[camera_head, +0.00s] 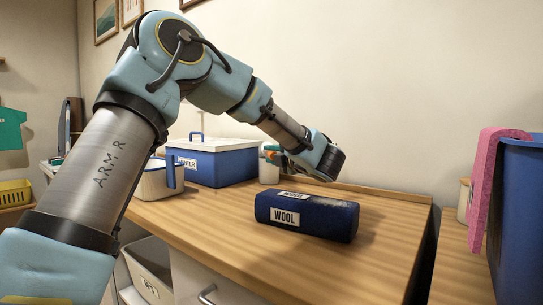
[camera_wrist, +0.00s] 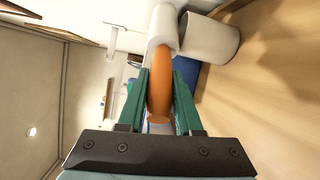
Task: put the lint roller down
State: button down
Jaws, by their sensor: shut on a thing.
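The lint roller shows in the wrist view, with a white roll (camera_wrist: 163,28) and an orange handle (camera_wrist: 161,75). My gripper (camera_wrist: 160,85) is shut on the orange handle, its green fingers on either side. The white roll is beyond the fingertips, close to a white cylindrical container (camera_wrist: 210,45); I cannot tell whether they touch. In the head view my gripper (camera_head: 272,153) is over the back of the wooden counter (camera_head: 200,215), by the same white container (camera_head: 269,172). The lint roller is mostly hidden or too small to make out there.
A blue box with a white lid (camera_head: 212,162) and a white jug with a blue handle (camera_head: 160,180) stand left of the container. A dark blue WOOL bundle (camera_head: 307,216) lies in front. A blue bin (camera_head: 520,210) stands far right.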

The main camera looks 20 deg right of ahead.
jog(key=shift+f+b, duration=0.3)
jog(key=shift+b, duration=0.05)
jog(key=c, duration=0.6)
grip_release()
jog(key=shift+r, duration=0.1)
jog(key=shift+r, duration=0.1)
jog(key=shift+r+p, duration=0.3)
jog(key=shift+p, duration=0.25)
jog(key=s, duration=0.4)
jog(key=s+b, duration=0.1)
jog(key=s, duration=0.3)
jog(key=s+d, duration=0.1)
jog(key=s, duration=0.3)
jog(key=shift+r+b, duration=0.1)
jog(key=shift+b, duration=0.25)
